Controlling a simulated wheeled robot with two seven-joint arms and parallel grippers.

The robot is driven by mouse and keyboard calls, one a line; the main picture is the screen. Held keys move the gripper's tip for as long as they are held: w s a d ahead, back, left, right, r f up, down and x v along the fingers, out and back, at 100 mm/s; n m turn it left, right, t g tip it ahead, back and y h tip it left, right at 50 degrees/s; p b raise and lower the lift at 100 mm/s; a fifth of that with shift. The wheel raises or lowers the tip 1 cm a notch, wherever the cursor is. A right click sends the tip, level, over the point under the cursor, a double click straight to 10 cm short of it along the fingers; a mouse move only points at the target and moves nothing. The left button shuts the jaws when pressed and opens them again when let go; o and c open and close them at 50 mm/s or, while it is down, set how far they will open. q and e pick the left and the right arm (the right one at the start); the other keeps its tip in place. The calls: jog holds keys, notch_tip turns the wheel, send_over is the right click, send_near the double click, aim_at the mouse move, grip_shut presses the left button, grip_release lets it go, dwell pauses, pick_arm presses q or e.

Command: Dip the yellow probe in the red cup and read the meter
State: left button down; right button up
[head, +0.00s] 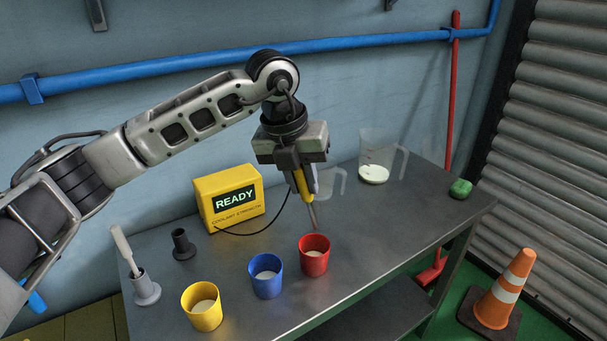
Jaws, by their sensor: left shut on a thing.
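My left gripper (298,171) is shut on the yellow probe (304,189) and holds it tip down. The probe's grey metal tip hangs just above and behind the red cup (314,262), and I cannot tell whether it is over the opening. The red cup stands upright on the grey cart top and holds a pale liquid. The yellow meter (228,203) stands at the back of the cart; its dark screen reads "READY". A black cable runs from the meter towards the probe. My right gripper is not in view.
A blue cup (266,280) and a yellow cup (203,309) with pale contents stand left of the red cup. A grey holder (145,290) with a pale tool, a black holder (183,246), a clear jug (375,160) and a green object (461,188) also stand on the cart (400,235).

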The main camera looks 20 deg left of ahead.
aim_at(302, 198)
pick_arm(q)
jog(key=shift+f, duration=0.65)
notch_tip(302, 198, down, 3)
jog(key=shift+r+b, duration=0.2)
jog(key=shift+b, duration=0.85)
notch_tip(302, 198, down, 4)
jog(key=b, duration=0.3)
jog(key=shift+f, duration=0.1)
notch_tip(302, 198, down, 2)
jog(key=shift+b, duration=0.85)
jog(key=shift+f, duration=0.3)
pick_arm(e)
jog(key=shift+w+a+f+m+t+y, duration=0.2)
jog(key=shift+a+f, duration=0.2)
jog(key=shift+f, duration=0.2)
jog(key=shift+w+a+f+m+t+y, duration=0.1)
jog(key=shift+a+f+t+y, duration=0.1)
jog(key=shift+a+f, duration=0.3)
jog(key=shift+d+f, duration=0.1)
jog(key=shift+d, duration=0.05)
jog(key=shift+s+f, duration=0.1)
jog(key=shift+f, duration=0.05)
